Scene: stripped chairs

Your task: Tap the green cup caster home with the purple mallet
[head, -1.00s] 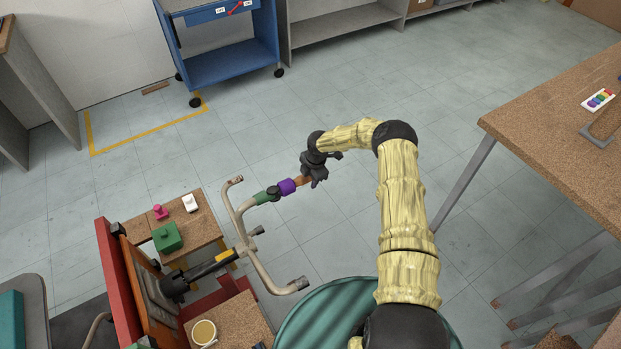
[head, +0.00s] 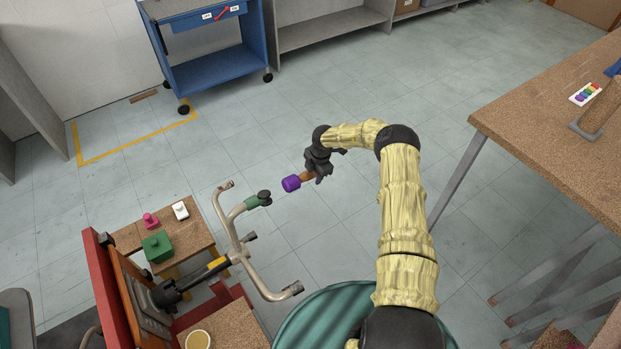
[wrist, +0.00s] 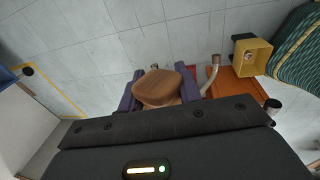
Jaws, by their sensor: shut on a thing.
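The mallet has a purple head (head: 291,183) and a short wooden handle (head: 307,176). My gripper (head: 316,173) is shut on the handle, with the head pointing left toward the chair base. The green cup caster (head: 254,201), with a dark end, sits at the tip of one leg of the tipped-over chair's base (head: 236,226). A small gap of floor shows between mallet head and caster. In the wrist view the brown wooden handle end (wrist: 160,88) fills the space between my fingers; the mallet head and the green caster are hidden there.
Other bare leg ends (head: 292,288) of the chair base stick out below and above. A low wooden stool (head: 185,238) holds a green block, a pink piece and a white piece. A cork-topped table (head: 530,110) stands at right, a blue cart (head: 210,65) behind. Open floor lies between.

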